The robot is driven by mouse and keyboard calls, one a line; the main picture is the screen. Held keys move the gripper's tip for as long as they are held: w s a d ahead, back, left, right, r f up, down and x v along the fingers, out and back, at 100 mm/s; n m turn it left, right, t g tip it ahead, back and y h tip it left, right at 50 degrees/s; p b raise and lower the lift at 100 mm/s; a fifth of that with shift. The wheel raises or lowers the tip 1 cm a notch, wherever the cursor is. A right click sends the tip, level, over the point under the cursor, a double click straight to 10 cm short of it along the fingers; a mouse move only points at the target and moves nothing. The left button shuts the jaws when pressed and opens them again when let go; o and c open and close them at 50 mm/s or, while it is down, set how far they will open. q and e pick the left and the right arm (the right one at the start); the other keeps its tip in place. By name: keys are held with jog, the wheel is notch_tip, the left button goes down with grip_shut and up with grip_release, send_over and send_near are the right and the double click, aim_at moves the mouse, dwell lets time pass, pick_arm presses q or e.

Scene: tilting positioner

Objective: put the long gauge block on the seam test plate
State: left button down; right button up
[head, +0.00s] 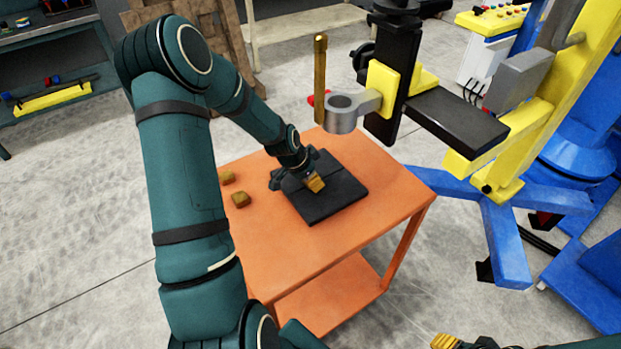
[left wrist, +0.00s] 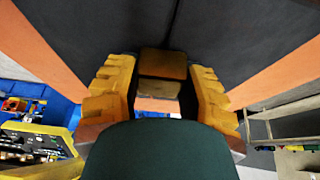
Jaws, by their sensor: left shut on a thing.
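The seam test plate (head: 334,199) is a flat black plate on an orange table, with a seam line across it. My left gripper (head: 315,183) is over the plate, pointing down. In the left wrist view its yellow ribbed fingers (left wrist: 162,92) are shut on a brown block, which I take for the long gauge block (left wrist: 163,63). The dark plate (left wrist: 235,40) with its seam shows behind the block. Whether the block touches the plate is unclear. My right gripper (head: 458,342) shows only partly at the bottom edge, its opening unclear.
Two small brass-coloured blocks (head: 228,178) (head: 240,199) lie on the orange table (head: 270,245), left of the plate. A black and yellow positioner (head: 450,118) with a grey ring clamp (head: 345,112) and upright brass rod (head: 320,80) stands behind. The table's front is clear.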

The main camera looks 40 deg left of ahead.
pick_arm(q)
jog(key=shift+f, duration=0.1)
jog(key=c, duration=0.6)
grip_release()
jog(key=shift+a+r, duration=0.1)
jog(key=shift+r, duration=0.3)
jog(key=p+v, duration=0.1)
jog(key=v, duration=1)
jog(key=shift+s+r+p, duration=0.2)
jog(key=shift+p, duration=0.2)
